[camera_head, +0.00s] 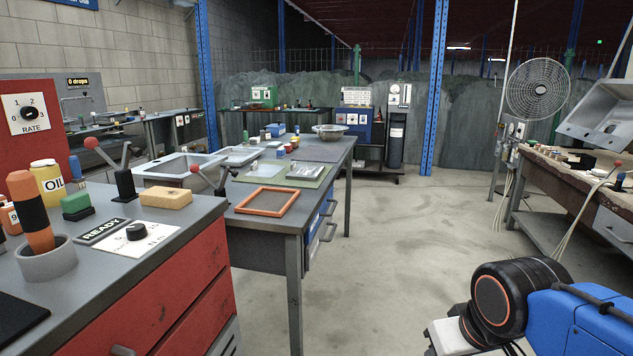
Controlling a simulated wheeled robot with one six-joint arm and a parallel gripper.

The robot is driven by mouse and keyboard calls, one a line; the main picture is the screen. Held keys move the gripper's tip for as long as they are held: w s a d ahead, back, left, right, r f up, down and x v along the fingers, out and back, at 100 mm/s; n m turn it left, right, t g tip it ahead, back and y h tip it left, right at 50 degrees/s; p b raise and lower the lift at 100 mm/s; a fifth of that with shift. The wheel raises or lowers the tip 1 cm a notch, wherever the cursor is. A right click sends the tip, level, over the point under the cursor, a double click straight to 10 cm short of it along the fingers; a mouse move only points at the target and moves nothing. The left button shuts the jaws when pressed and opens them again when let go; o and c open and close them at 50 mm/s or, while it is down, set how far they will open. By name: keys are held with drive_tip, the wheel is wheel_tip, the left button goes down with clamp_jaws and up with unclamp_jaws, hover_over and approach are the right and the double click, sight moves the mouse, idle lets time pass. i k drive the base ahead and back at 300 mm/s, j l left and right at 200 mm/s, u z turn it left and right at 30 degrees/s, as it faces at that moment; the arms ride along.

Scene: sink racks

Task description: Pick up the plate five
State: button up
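I cannot make out a plate marked five in this view. A flat light piece (306,172) lies on a green mat (280,180) on the middle bench, too small to read. Only links of my own arm show at the bottom right, over the floor to the right of the benches. My gripper is not in view.
The near red cabinet (170,300) carries a sponge (166,198), a yellow oil container (50,188) and levers. The middle bench (262,220) holds an orange frame (266,213) and a sink. A cluttered workbench (560,168) stands right. The floor (400,220) between is clear.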

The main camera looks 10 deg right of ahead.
sight(299, 172)
drive_tip(key=i+l+u, duration=0.3)
drive_tip(key=l, duration=0.2)
drive_tip(key=i+l+u, duration=0.1)
drive_tip(key=u, duration=0.3)
drive_tip(key=l+u, duration=0.4)
drive_tip(key=i+j, duration=0.05)
drive_tip(key=j, duration=0.05)
